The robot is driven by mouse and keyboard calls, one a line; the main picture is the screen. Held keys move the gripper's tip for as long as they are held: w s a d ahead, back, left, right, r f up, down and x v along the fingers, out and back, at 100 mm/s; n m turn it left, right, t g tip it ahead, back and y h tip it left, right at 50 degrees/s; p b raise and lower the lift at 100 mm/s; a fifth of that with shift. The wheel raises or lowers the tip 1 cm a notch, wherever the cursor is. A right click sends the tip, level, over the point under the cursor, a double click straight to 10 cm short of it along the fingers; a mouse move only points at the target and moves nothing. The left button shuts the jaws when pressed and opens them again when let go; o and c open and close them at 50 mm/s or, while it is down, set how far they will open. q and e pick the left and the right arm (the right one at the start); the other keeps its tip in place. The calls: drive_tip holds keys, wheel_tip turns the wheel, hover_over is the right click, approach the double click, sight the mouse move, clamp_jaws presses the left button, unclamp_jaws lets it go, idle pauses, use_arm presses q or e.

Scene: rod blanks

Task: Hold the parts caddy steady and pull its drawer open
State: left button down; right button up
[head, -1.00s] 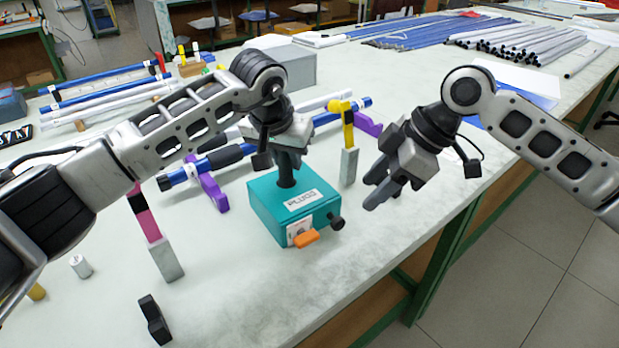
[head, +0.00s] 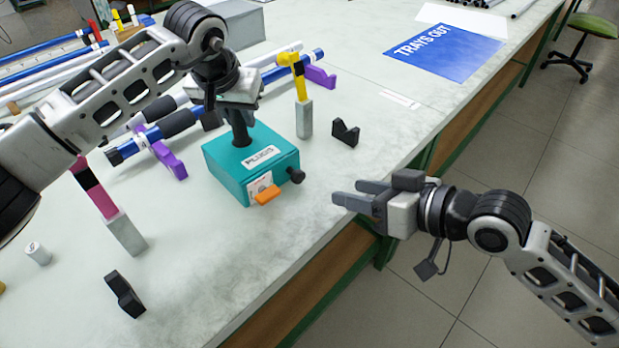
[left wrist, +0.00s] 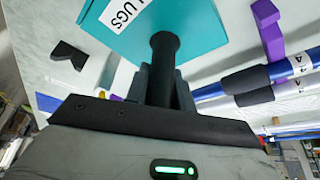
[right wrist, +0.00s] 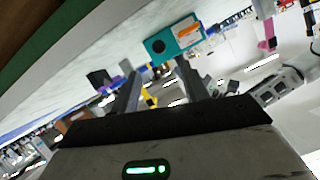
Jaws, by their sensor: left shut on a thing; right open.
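The parts caddy (head: 224,163) is a teal box with a "PLUGS" label, upright on the table; it also shows in the left wrist view (left wrist: 202,22) and right wrist view (right wrist: 160,58). My left gripper (head: 238,108) is shut on the black post (head: 241,134) on its top; the post shows between the fingers in the left wrist view (left wrist: 164,55). No drawer gap shows. My right gripper (head: 347,191) is open and empty, right of the knob, fingers pointing at the caddy, apart from it.
A yellow-topped post (head: 304,118) and a black V-block (head: 345,132) stand behind and right of the caddy. Blue and white rods on purple supports (head: 171,162) lie behind left. A pink post (head: 124,234) and another black block (head: 125,294) are front left. The table's front edge is close.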

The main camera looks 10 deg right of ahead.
sight(301, 178)
drive_tip(key=shift+m+t, duration=0.3)
drive_tip(key=x, duration=1.1)
drive_tip(key=shift+f, duration=0.1)
